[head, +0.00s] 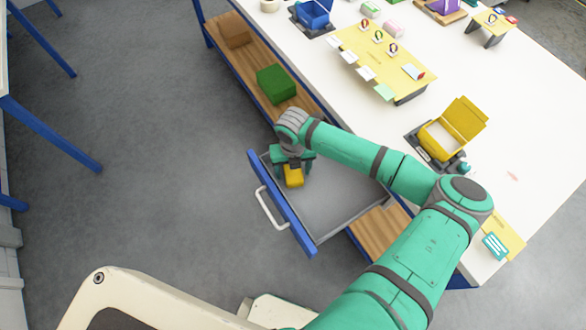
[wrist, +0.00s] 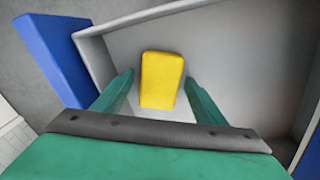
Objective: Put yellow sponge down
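The yellow sponge (head: 293,178) is inside the open grey drawer (head: 345,195), near its blue front panel. In the wrist view the sponge (wrist: 161,80) appears to lie on the drawer's floor. My gripper (head: 292,163) reaches down into the drawer from above. In the wrist view its two fingers (wrist: 160,86) are apart, one on each side of the sponge, with a visible gap on both sides. The underside of the sponge is hidden.
The drawer's blue front (head: 283,205) with its white handle (head: 269,208) sticks out from the white workbench (head: 520,130). A wooden shelf below the bench holds a green block (head: 276,83) and a brown block (head: 234,30). An open yellow box (head: 440,138) stands on the bench.

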